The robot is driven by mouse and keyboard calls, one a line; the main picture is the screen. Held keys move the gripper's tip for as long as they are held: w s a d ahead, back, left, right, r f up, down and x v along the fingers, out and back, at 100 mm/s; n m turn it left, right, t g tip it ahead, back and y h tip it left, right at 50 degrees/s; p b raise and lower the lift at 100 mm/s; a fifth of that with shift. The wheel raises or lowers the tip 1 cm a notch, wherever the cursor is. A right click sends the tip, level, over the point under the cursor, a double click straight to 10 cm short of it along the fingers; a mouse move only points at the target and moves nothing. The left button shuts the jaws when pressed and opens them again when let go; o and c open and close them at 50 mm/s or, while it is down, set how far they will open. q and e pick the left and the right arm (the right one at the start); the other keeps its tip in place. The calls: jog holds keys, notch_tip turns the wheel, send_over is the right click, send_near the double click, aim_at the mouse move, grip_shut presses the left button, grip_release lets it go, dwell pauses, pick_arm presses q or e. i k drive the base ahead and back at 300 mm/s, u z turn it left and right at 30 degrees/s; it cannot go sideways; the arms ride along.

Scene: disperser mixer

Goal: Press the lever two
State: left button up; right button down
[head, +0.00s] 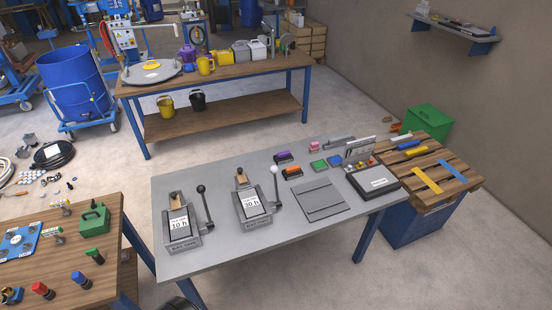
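Two grey lever devices stand on the grey metal table (235,262). The left lever device (180,228) has a white label that seems to read 10 h. Its lever with a black ball knob (201,189) stands up on its right side. The right lever device (251,202) has a similar label, whose number is too small to read surely. Its lever with a white ball knob (273,169) also stands up on its right side. Neither of my grippers is in view, and nothing touches the levers.
Right of the levers are a grey flat plate (320,200), several small coloured blocks and a grey box device (372,182). A wooden table (60,275) with tools is at the left. A wooden workbench (230,75) stands behind. The grey table's front edge is clear.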

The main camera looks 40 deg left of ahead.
aim_at(274, 170)
jog(key=u, duration=0.65)
jog(key=i, duration=0.85)
jog(key=u, duration=0.8)
